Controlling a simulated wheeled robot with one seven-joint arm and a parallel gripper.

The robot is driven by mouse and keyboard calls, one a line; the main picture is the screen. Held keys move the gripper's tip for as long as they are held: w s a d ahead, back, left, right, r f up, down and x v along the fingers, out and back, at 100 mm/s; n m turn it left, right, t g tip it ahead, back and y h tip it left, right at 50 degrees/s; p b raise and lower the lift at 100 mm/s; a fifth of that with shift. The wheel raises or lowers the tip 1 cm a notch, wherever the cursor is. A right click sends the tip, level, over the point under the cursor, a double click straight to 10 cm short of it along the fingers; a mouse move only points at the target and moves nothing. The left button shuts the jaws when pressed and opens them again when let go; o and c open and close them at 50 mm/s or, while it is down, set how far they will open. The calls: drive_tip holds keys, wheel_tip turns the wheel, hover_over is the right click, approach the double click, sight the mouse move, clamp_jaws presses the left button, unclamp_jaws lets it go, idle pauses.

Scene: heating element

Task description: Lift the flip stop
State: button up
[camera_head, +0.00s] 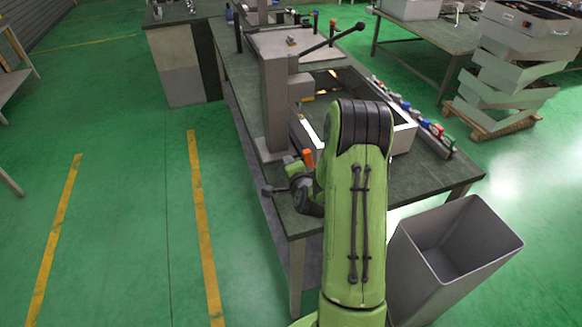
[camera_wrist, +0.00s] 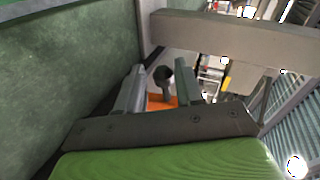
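The wrist view shows an orange piece (camera_wrist: 160,102) with a dark rounded knob (camera_wrist: 163,75), which may be the flip stop. My gripper (camera_wrist: 157,84) is open, with its two grey fingers apart on either side of this piece. I cannot tell whether either finger touches it. In the head view a small orange part (camera_head: 308,158) shows at the near left of the workstation, just beside my green arm. My arm hides much of that corner, and the fingers cannot be made out clearly there.
The press-like workstation with a grey column (camera_head: 276,105) and long dark lever (camera_head: 333,40) stands on the dark-topped table (camera_head: 435,178). A grey beam (camera_wrist: 215,38) crosses above the fingers in the wrist view. An open grey bin (camera_head: 455,250) stands right of my arm. Floor at left is clear.

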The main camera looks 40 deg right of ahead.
drive_tip(key=b+v, duration=1.5)
drive_tip(key=shift+s, duration=0.4)
drive_tip(key=shift+a+r, duration=0.1)
